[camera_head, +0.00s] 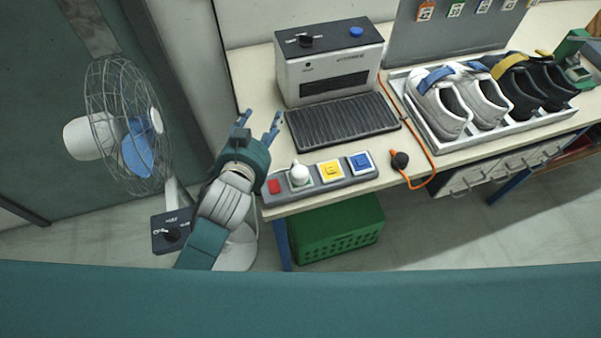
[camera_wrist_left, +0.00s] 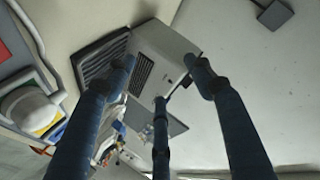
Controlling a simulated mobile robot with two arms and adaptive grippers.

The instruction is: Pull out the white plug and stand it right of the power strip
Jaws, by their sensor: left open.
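The white plug (camera_head: 299,173) stands upright in the grey power strip (camera_head: 348,183) at the front edge of the table, in the socket between the red switch and the yellow plug. It also shows in the left wrist view (camera_wrist_left: 27,106) at the left edge. My left gripper (camera_head: 259,118) is open and empty, above the table's left end, to the left of and behind the white plug and apart from it. Its fingers (camera_wrist_left: 160,90) also show in the left wrist view. My right gripper is not in view.
A yellow plug (camera_head: 330,171) and a blue plug (camera_head: 360,162) sit right of the white plug. A black knob with an orange cable (camera_head: 400,160) lies right of the strip. A heater box (camera_head: 330,75) and black ribbed mat (camera_head: 343,121) are behind. A fan (camera_head: 125,125) stands left.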

